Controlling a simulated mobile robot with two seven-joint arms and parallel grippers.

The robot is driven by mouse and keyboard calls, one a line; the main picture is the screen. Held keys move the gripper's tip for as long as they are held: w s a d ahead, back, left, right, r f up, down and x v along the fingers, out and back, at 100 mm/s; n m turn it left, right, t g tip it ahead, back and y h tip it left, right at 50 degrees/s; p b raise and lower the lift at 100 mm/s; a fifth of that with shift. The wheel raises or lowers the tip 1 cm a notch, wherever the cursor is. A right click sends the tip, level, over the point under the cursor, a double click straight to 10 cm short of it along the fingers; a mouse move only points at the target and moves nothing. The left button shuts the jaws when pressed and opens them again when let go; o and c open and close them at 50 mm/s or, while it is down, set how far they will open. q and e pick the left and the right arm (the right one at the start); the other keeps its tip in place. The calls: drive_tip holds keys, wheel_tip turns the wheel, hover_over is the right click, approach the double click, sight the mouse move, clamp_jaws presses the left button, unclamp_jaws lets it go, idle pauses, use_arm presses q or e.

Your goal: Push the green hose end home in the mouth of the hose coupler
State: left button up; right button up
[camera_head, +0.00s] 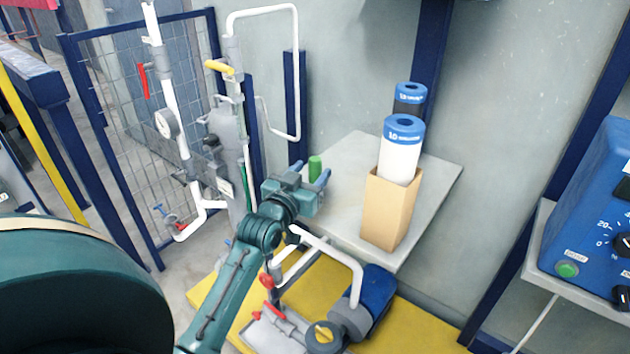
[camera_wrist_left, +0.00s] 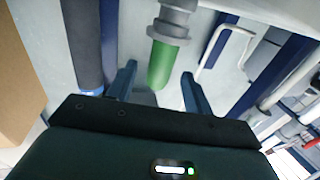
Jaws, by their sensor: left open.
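The green hose end (camera_head: 315,168) shows as a short upright cylinder just behind my left gripper (camera_head: 319,183), above the grey shelf. In the left wrist view, which looks upside down, the green hose end (camera_wrist_left: 168,62) meets a ringed grey coupler (camera_wrist_left: 176,20); how deep it sits cannot be told. The coupler is hidden in the head view. My left gripper's two blue fingers (camera_wrist_left: 158,74) are apart. The free end of the green piece appears between them in the left wrist view; I see no grip on it. My right gripper is not in view.
A cardboard box (camera_head: 387,210) holding a white canister (camera_head: 400,150) with a blue top stands right on the grey shelf (camera_head: 440,185). A black canister (camera_head: 409,98) stands behind it. White pipes (camera_head: 297,70) rise to the left. A pump (camera_head: 350,315) sits below on yellow flooring.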

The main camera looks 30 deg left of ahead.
use_arm(q)
drive_tip(key=shift+w+a+f, duration=0.1)
drive_tip(key=shift+w+a, duration=0.05)
drive_tip(key=shift+w, duration=1.3)
drive_tip(key=shift+c, duration=0.3)
clamp_jaws()
